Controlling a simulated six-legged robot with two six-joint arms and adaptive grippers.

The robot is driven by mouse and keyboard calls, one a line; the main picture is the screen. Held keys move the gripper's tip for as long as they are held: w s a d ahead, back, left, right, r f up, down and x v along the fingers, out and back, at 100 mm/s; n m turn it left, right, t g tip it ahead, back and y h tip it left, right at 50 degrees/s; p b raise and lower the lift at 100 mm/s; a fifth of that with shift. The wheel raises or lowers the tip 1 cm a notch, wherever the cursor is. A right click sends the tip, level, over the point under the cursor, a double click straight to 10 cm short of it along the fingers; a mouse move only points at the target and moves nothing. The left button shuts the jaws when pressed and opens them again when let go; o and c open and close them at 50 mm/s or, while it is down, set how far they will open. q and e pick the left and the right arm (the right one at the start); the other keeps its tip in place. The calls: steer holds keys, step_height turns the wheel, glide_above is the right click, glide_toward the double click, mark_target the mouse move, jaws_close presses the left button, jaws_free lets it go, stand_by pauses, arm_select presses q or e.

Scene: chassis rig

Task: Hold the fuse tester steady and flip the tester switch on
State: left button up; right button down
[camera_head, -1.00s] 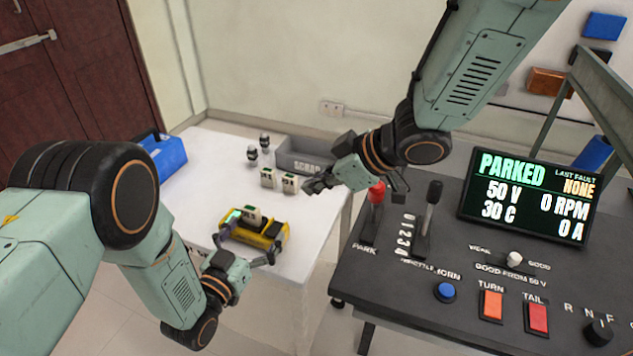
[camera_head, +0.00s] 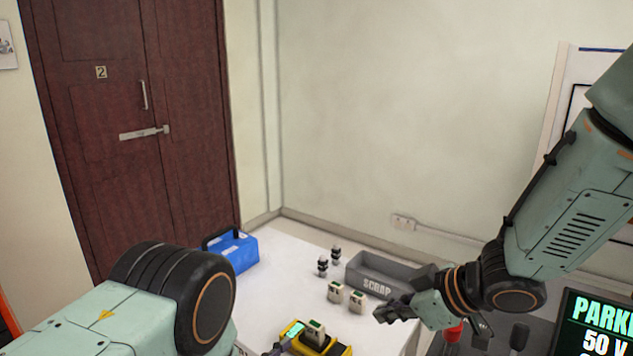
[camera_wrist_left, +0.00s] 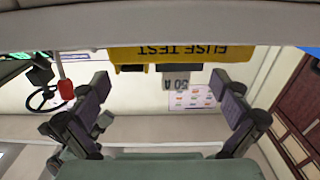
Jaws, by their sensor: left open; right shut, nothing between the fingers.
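The yellow fuse tester (camera_head: 340,350) is on the white table, cut off by the bottom edge of the head view. It has a lit green patch (camera_head: 293,329) and a fuse block (camera_head: 315,333) on top. In the left wrist view the tester (camera_wrist_left: 180,53) shows upside down, lettered FUSE TEST. I cannot make out its switch. My left gripper (camera_wrist_left: 161,82) is open, its fingers spread toward the tester's two ends; I cannot tell whether they touch it. My right gripper (camera_head: 385,312) is shut and empty above the table's right side, right of the tester.
Two pale fuse blocks (camera_head: 346,296) stand between the tester and the grey scrap bin (camera_head: 378,275). Two small dark-topped items (camera_head: 329,261) stand behind them. A blue box (camera_head: 236,252) is at the back left. A console display (camera_head: 598,325) is at lower right.

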arm_select(q)
steer(key=v, duration=0.9)
steer(key=shift+s+a, duration=0.25)
steer(key=shift+s, duration=0.05)
steer(key=shift+d, duration=0.1)
